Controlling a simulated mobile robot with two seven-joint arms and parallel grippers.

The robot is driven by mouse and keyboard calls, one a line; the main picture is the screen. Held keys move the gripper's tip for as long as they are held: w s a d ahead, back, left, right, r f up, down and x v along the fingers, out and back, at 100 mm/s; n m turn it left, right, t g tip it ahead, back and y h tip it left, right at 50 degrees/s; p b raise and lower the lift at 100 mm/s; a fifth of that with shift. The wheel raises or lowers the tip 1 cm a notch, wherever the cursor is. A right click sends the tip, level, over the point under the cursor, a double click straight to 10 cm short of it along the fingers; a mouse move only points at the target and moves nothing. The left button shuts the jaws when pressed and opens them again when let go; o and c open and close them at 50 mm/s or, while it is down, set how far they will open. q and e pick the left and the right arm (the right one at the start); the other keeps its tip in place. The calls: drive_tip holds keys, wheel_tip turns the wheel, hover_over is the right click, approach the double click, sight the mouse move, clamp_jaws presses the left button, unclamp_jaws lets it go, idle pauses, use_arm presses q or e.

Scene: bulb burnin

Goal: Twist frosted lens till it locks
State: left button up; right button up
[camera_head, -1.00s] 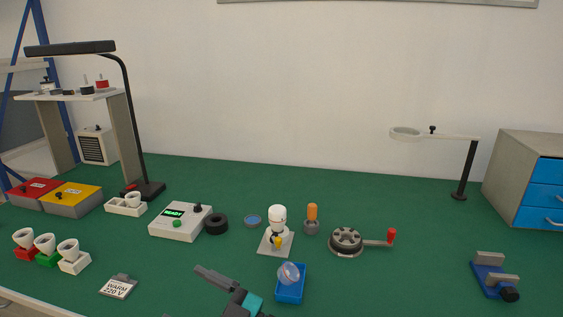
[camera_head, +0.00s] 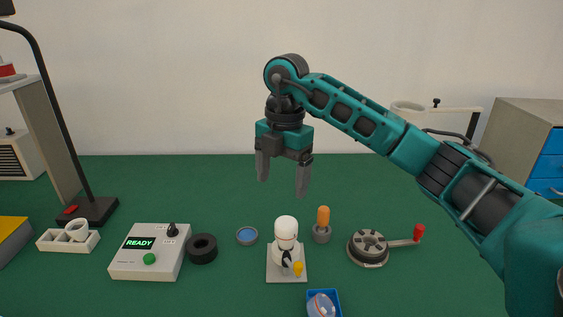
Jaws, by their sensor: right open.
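A white, rounded frosted lens (camera_head: 286,225) sits upright on top of a small lamp body that stands on a pale square base plate (camera_head: 287,277). My left gripper is not in view.
A blue tray (camera_head: 311,296) with a clear dome (camera_head: 321,306) is at the bottom edge. An orange-handled tool (camera_head: 323,219), a crank fixture (camera_head: 368,247), a blue disc (camera_head: 246,236), a black ring (camera_head: 203,249) and a READY box (camera_head: 150,252) stand around the lamp. The green bench behind is clear.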

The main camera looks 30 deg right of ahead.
sight(287, 221)
drive_tip(key=shift+m+h, duration=0.3)
drive_tip(key=f, duration=0.4)
drive_tip(key=d+f, duration=0.1)
drive_tip(key=f, duration=0.7)
drive_tip(key=shift+w+d+b, duration=0.1)
drive_tip(key=shift+d+b, duration=0.05)
drive_tip(key=shift+b, duration=0.2)
drive_tip(key=c, duration=1.1)
